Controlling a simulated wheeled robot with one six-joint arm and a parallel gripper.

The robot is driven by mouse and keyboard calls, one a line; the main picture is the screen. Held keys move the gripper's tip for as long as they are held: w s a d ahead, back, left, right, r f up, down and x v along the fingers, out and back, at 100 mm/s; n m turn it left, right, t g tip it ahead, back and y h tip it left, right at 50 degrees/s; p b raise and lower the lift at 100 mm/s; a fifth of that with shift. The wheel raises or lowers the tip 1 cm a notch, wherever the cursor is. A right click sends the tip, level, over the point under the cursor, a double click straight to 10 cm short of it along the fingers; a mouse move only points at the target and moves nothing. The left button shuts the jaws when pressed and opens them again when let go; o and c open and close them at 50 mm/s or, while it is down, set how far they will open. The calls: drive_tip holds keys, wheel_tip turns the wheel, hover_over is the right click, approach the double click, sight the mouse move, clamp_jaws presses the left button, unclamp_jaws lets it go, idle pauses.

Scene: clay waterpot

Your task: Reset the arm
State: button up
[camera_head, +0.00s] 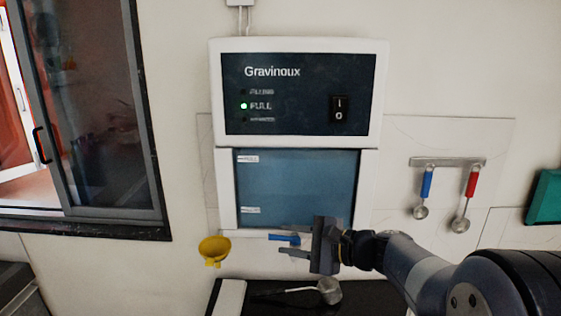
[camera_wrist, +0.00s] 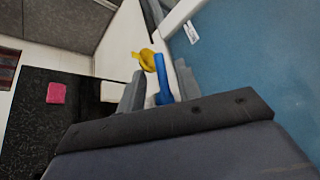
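My gripper (camera_head: 276,239) is in front of the lower edge of the white-and-blue Gravinoux water purifier (camera_head: 300,165). Its two fingers are apart. A blue tap lever (camera_head: 284,238) lies between them. In the wrist view the blue lever (camera_wrist: 163,82) also shows between the fingers, with a gap on each side, so it does not look gripped. My arm reaches in from the lower right of the head view.
A yellow funnel-like piece (camera_head: 214,250) is left of the tap. A metal ladle (camera_head: 328,291) lies on the dark counter (camera_head: 275,303) below. Blue-handled (camera_head: 426,184) and red-handled (camera_head: 471,183) ladles hang on the right wall. The wrist view shows a pink item (camera_wrist: 56,93).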

sight(277, 238)
drive_tip(key=p+x, duration=0.1)
drive_tip(key=x, duration=0.4)
drive_tip(key=shift+r+p, duration=0.1)
drive_tip(key=shift+p, duration=0.3)
drive_tip(key=shift+s+n+g+p, duration=0.15)
drive_tip(key=shift+n+g+p, duration=0.15)
drive_tip(key=shift+n+g, duration=0.15)
drive_tip(key=shift+f+m+t+b, duration=0.25)
drive_tip(key=shift+f+b, duration=0.05)
drive_tip(key=shift+b, duration=0.4)
